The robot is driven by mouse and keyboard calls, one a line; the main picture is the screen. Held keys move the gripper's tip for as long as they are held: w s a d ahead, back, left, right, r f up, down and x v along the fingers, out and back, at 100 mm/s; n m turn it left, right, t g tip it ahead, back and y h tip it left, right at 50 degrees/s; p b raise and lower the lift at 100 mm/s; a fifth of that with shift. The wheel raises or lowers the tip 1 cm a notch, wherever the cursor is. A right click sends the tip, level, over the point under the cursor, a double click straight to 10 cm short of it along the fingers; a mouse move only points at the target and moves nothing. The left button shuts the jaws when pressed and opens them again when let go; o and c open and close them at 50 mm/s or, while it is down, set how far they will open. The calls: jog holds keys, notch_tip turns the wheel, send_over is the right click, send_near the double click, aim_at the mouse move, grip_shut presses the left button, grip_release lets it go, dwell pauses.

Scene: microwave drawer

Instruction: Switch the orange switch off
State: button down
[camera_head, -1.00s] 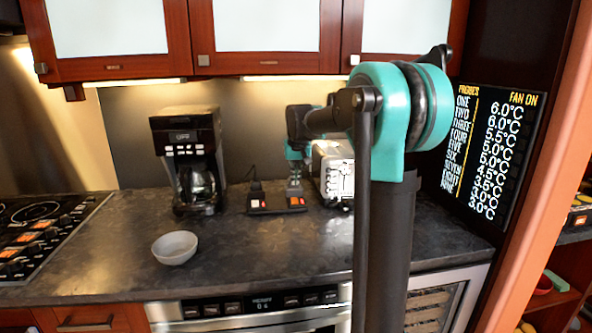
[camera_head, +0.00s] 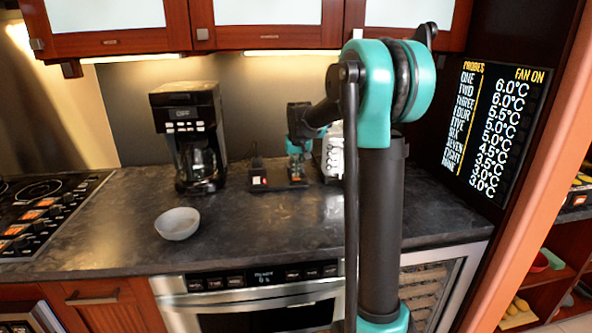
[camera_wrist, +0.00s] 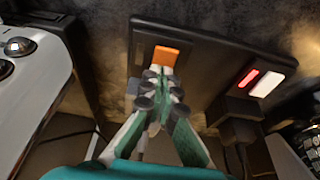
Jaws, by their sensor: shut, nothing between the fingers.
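The orange switch (camera_wrist: 166,56) sits on a black power strip (camera_wrist: 209,62) in the wrist view. My gripper (camera_wrist: 157,92) is shut and empty, with its fingertips just beside the orange switch, at its lower edge in the picture. I cannot tell whether they touch it. In the head view my gripper (camera_head: 297,172) is small, over the right part of the power strip (camera_head: 277,184) at the back of the counter. The orange switch is too small and covered to make out there.
A red and white switch (camera_wrist: 259,82) and a plug (camera_wrist: 240,120) are on the strip's other end. A coffee maker (camera_head: 190,135) stands left, a toaster (camera_head: 333,155) close on the right. A bowl (camera_head: 177,223) is on the counter (camera_head: 260,225).

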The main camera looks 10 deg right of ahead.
jog(key=shift+s, duration=0.15)
jog(key=shift+s, duration=0.7)
jog(key=shift+r, duration=0.45)
jog(key=v, duration=1.3)
jog(key=shift+w, duration=0.2)
jog(key=shift+s, duration=0.1)
